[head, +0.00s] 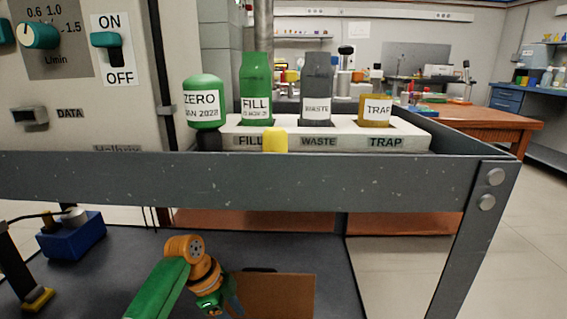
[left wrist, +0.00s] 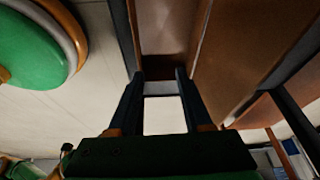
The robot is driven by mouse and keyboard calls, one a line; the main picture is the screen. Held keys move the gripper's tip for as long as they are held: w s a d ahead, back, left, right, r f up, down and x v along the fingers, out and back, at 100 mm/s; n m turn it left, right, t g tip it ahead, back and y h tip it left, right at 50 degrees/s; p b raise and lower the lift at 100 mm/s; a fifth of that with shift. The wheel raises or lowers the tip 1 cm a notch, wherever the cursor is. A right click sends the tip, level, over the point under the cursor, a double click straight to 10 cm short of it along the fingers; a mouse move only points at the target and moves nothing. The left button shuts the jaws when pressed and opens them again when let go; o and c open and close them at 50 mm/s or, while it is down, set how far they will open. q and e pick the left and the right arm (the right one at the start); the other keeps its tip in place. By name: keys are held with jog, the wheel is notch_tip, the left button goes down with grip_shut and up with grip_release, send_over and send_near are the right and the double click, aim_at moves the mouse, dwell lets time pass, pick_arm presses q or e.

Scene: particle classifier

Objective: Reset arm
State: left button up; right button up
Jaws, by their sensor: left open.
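My left arm, green with orange joints, comes in from the bottom of the head view. My left gripper is at its end, small and mostly cut off by the lower edge near a brown panel (head: 275,295). In the left wrist view my left gripper (left wrist: 160,76) is open, with its two dark fingers apart and nothing between them. A brown surface (left wrist: 170,40) and pale floor show beyond the fingertips. My right gripper is not seen in either view.
A grey metal rail (head: 250,182) crosses above my left arm. Behind it stand a green-white ZERO bottle (head: 203,101) and a rack (head: 300,133) with FILL, WASTE and TRAP bottles. A yellow block (head: 275,139) is at its front. A blue box (head: 75,236) sits lower left.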

pick_arm(q)
jog(key=s+f+n+t+y, duration=0.1)
jog(key=s+f+n, duration=0.6)
jog(key=s+f, duration=0.6)
jog(key=s+a+f+n+t+y+p, duration=0.1)
jog(key=s+a+n+p, duration=0.25)
jog(key=s, duration=0.25)
jog(key=s+a+n+y+p, duration=0.2)
jog(key=s+a+n+p, duration=0.1)
jog(key=s+n, duration=0.25)
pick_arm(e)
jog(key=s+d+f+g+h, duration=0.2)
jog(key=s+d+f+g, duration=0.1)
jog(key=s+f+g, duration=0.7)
pick_arm(q)
jog(key=s+a+r+p, duration=0.1)
jog(key=s+r+p, duration=0.6)
jog(key=p, duration=1.1)
jog(key=s+a+r+m+g+p, duration=0.1)
jog(key=s+r+p, duration=0.7)
jog(key=r+p, duration=0.5)
jog(key=shift+s+p, duration=0.15)
jog(key=shift+p, duration=2.65)
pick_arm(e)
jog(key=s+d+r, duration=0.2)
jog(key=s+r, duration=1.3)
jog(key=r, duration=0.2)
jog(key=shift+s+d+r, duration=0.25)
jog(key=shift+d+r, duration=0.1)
